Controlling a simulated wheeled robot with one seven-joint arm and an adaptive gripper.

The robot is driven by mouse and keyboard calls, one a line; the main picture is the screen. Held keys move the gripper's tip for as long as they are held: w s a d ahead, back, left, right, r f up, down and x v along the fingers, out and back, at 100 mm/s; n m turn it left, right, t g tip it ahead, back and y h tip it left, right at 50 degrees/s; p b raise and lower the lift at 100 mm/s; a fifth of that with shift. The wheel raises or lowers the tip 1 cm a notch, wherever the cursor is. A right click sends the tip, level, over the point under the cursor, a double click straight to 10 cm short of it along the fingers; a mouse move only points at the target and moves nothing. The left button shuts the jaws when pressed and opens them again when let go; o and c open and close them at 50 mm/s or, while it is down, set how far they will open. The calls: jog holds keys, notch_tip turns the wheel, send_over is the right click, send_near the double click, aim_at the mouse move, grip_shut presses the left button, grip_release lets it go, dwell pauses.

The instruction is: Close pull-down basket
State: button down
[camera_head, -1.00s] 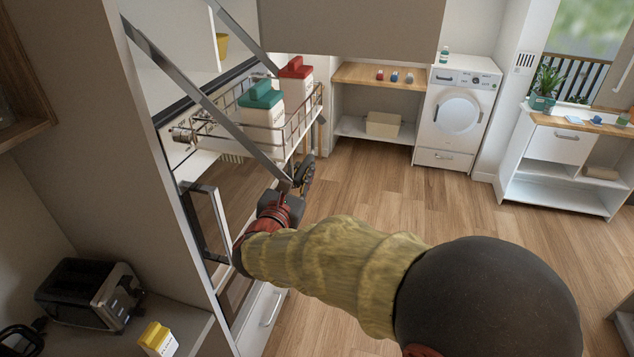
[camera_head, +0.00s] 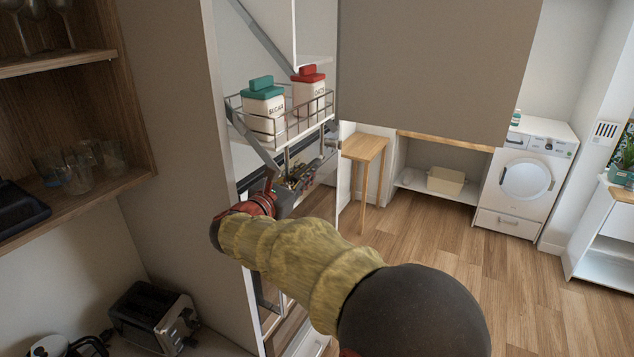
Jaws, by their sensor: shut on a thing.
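The pull-down basket (camera_head: 288,129) is a wire rack held by flat metal swing arms (camera_head: 252,137) at the tall cabinet. It hangs raised, close to the cabinet opening, and looks about level. A white sugar canister (camera_head: 263,118) with a teal lid and a white oats canister (camera_head: 308,93) with a red lid stand upright in it. My gripper (camera_head: 303,176) is just below the basket's front side and is shut on part of it. The exact contact is small and partly hidden by my wrist.
A beige cabinet panel (camera_head: 435,60) hangs right of the basket. Open shelves with glasses (camera_head: 80,165) are at the left, above a toaster (camera_head: 155,316). A small wooden table (camera_head: 365,149) and a washing machine (camera_head: 525,183) stand farther back. The wooden floor (camera_head: 460,280) at right is clear.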

jog(key=shift+w+a+r+p, duration=0.25)
jog(key=shift+a+r, duration=0.15)
jog(key=shift+r, duration=0.2)
jog(key=shift+w+a+r+p, duration=0.2)
jog(key=shift+a+r, duration=0.15)
jog(key=shift+r, duration=0.25)
jog(key=c, duration=1.8)
grip_release()
jog(key=shift+f, duration=0.1)
jog(key=shift+o, duration=0.6)
jog(key=shift+s+d, duration=0.1)
jog(key=shift+d, duration=0.05)
jog(key=v, duration=1.2)
jog(key=shift+f, duration=0.15)
